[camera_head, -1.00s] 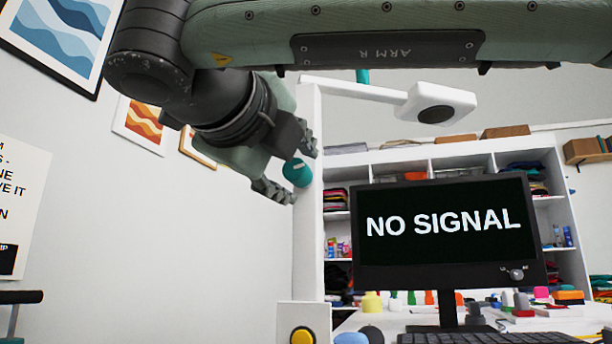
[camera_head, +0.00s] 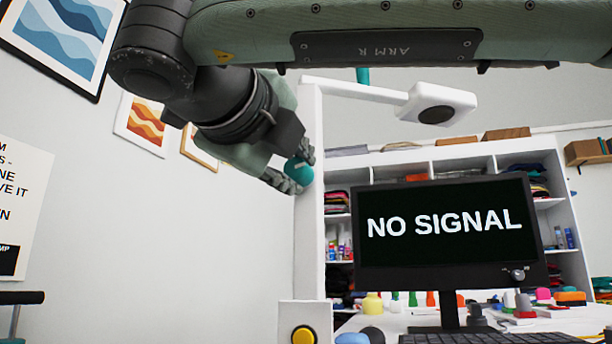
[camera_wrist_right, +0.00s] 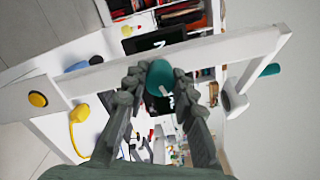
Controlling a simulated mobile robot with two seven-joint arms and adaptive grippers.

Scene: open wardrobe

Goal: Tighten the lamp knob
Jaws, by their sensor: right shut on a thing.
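The teal round lamp knob (camera_head: 298,172) sits on the left side of the white lamp post (camera_head: 308,240). My right gripper (camera_head: 296,170) reaches it from the upper left and is shut on it. In the right wrist view the knob (camera_wrist_right: 159,77) sits between the two fingers of my right gripper (camera_wrist_right: 160,80), with a pale mark on its face. The white lamp head (camera_head: 437,104) hangs from an arm at the top of the post. My left gripper is not in view.
A monitor (camera_head: 447,235) reading "NO SIGNAL" stands right of the post, with a keyboard below. A yellow button (camera_head: 303,335) is on the lamp base. Behind is a shelf (camera_head: 572,215) with folded things.

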